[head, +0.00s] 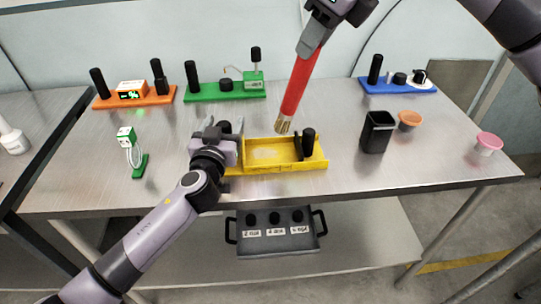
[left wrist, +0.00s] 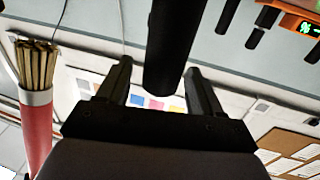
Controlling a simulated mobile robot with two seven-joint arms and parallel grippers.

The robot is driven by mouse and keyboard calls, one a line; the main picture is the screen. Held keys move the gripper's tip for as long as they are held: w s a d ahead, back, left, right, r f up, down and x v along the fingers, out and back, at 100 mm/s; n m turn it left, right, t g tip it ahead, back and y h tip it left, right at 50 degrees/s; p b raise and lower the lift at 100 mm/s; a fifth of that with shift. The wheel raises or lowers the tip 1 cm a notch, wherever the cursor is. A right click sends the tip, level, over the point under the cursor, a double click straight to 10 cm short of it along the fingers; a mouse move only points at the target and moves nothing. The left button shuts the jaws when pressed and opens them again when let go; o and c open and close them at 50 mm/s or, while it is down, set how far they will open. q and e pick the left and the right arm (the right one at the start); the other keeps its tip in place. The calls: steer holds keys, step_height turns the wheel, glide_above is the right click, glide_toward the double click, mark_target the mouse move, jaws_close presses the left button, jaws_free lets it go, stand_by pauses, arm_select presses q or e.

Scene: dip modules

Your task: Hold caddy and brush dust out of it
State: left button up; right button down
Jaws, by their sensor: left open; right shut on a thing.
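The yellow caddy (head: 315,162) sits on the steel table, with pale dust (head: 268,152) on its floor. A black upright handle (head: 308,142) stands at its right end. My left gripper (head: 224,126) is at the caddy's left end and hides much of it. In the left wrist view its open fingers stand either side of a black post (left wrist: 175,45), with gaps showing. My right gripper (head: 317,36) is shut on the red brush (head: 298,85), bristles down, just above the caddy's back edge. The brush also shows in the left wrist view (left wrist: 37,120).
Orange (head: 150,99), green (head: 225,95) and blue (head: 400,89) modules stand along the back. A black bin (head: 376,132), orange cup (head: 410,120) and pink cup (head: 488,143) are at right. A small green stand (head: 139,166) is at left. A grey tray (head: 276,240) lies below.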

arm_select(q)
steer(key=shift+r, duration=0.1)
stand_by(0.3)
steer(key=shift+r, duration=1.25)
arm_select(e)
steer(key=shift+f, duration=0.15)
arm_select(q)
steer(key=shift+r, duration=2.45)
steer(key=v, duration=0.9)
steer(key=shift+s+d+f, duration=0.1)
